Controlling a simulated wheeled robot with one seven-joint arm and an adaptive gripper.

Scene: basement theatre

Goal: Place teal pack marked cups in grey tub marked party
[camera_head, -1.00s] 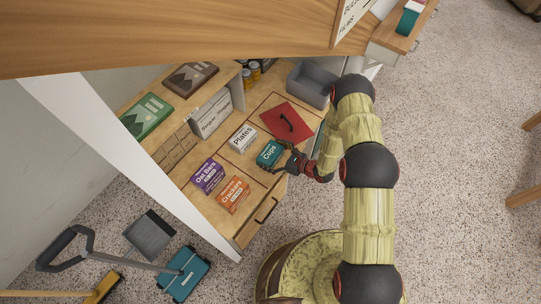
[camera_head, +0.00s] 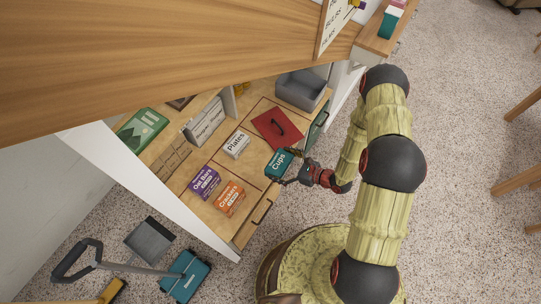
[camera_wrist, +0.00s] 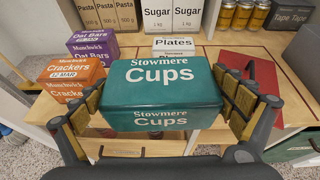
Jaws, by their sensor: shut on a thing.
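The teal pack marked Cups (camera_head: 279,162) is in my gripper (camera_head: 293,171), held over the front of the wooden shelf surface. In the wrist view the pack (camera_wrist: 163,82) fills the middle, its Stowmere Cups label facing me, with the fingers of my gripper (camera_wrist: 165,100) on both its sides. A grey open tub (camera_head: 302,90) stands at the back right of the surface, apart from the pack. No party marking on it can be read. Part of a grey wall, likely the tub (camera_wrist: 306,48), shows at the right edge of the wrist view.
A white Plates pack (camera_head: 236,145), purple Oat Bars (camera_head: 204,182) and orange Crackers (camera_head: 229,197) lie left of my gripper. A red lid-like panel with a dark handle (camera_head: 272,130) lies between pack and tub. A wooden overhang (camera_head: 150,60) covers the back.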

